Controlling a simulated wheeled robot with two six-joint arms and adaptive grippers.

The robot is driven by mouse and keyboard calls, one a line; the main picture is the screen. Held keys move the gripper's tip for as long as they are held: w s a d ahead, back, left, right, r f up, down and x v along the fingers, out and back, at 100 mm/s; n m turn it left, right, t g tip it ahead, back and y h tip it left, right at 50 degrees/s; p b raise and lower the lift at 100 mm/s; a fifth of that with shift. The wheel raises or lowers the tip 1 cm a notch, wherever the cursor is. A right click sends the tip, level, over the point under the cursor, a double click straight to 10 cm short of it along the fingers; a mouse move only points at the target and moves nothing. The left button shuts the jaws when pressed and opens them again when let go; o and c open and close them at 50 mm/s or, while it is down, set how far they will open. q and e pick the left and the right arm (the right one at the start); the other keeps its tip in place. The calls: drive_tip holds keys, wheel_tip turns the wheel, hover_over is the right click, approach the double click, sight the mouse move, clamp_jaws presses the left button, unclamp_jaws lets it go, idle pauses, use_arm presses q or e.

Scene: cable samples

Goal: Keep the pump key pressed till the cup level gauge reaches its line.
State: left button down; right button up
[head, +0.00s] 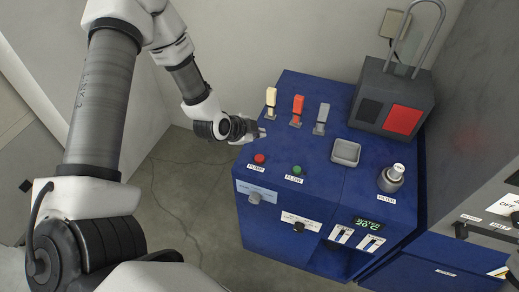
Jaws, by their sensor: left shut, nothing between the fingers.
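A blue machine (310,145) stands in the middle. On its sloping front is a red round key (259,158) with a small label under it that looks like PUMP. A green round key (297,169) sits to its right. My left gripper (261,132) is shut and empty, above and behind the red key and apart from it, at the machine's left edge. Two small white gauge-like panels (341,235) (371,243) are low on the front; their marks are too small to read, and I cannot tell which is the cup level gauge. My right gripper is out of view.
Cream (271,97), orange (298,105) and grey (321,115) levers stand behind the keys. A grey square dish (345,151), a silver filter knob (391,177) and a dark box with a red panel (404,119) are to the right. A green display (369,224) is lit.

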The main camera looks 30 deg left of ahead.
sight(258, 159)
use_arm(q)
drive_tip(key=shift+f, duration=0.15)
wheel_tip(258, 159, down, 8)
drive_tip(key=b, duration=0.8)
drive_tip(key=shift+f, duration=0.3)
idle(0.6)
drive_tip(key=shift+f+b, duration=0.3)
drive_tip(key=shift+f, duration=0.1)
drive_tip(key=shift+s+f, duration=0.1)
drive_tip(key=shift+f, duration=0.3)
idle(0.5)
idle(2.5)
drive_tip(key=shift+r+p, duration=0.65)
drive_tip(key=shift+r, duration=0.2)
